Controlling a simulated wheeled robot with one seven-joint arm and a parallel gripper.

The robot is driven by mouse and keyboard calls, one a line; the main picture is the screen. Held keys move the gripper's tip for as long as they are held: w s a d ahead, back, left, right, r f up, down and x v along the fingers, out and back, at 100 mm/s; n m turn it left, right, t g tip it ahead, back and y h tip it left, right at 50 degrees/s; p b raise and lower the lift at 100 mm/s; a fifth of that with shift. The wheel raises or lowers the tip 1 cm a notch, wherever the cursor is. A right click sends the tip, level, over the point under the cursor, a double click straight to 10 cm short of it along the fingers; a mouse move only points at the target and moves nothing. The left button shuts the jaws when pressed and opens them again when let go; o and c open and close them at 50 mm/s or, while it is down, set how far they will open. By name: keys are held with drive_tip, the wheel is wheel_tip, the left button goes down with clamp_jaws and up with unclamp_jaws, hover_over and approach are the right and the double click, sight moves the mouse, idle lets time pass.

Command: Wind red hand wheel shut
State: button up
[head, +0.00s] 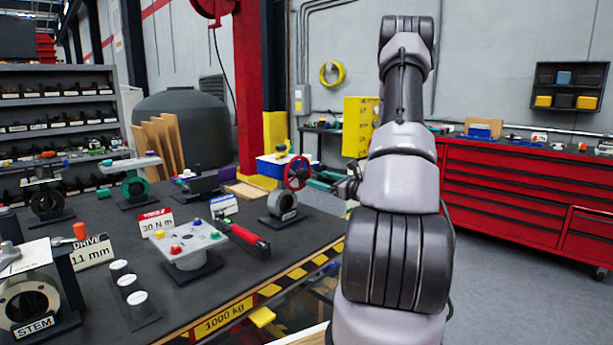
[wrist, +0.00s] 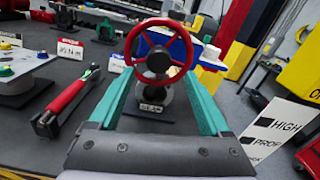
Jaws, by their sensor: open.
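The red hand wheel (head: 297,172) stands upright on a grey valve body (head: 283,203) at the table's right edge. In the wrist view the red wheel (wrist: 158,72) faces me, with its spokes and hub clear and the valve body partly hidden behind and below it. My gripper (head: 312,180) reaches in from the right at wheel height. In the wrist view my gripper (wrist: 162,82) is open, its two teal fingers lying left and right of the wheel's lower part. I cannot tell whether either finger touches the rim.
A red-handled torque wrench (head: 248,240) lies left of the valve, beside a bolted plate (head: 187,245). Other valves and signs fill the table's left. A blue-and-white box (head: 275,168) is behind the wheel. A red tool cabinet (head: 510,190) stands right, with open floor before it.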

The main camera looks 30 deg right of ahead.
sight(305, 175)
drive_tip(key=x, duration=0.7)
drive_tip(key=shift+w+a, duration=0.1)
clamp_jaws()
